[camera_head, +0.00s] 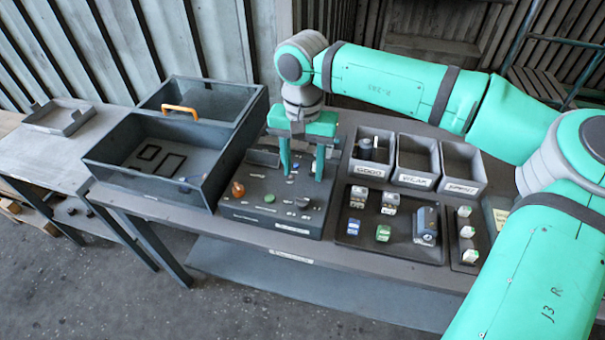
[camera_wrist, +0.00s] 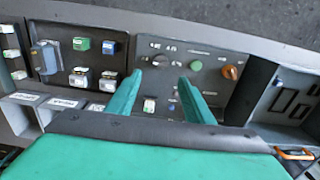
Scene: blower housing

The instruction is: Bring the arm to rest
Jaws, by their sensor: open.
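My gripper (camera_head: 303,163) is green and points down over the dark control panel (camera_head: 262,212) on the table. Its two fingers are apart with nothing between them. In the wrist view my gripper (camera_wrist: 158,84) also shows open, with the panel (camera_wrist: 218,93) beyond the fingertips. The panel carries an orange knob (camera_head: 238,189), a green button (camera_head: 269,198) and several small switches. The fingers hide part of the panel's back right. I cannot tell how far the fingertips are from its surface. My arm reaches in from the right side of the head view.
A grey bin with an orange handle (camera_head: 181,110) stands left of the panel. Right of it are three labelled boxes, including the middle one (camera_head: 414,180), and a dark tray (camera_head: 352,236) with several small parts. A narrow tray (camera_head: 464,267) holds white-and-green pieces.

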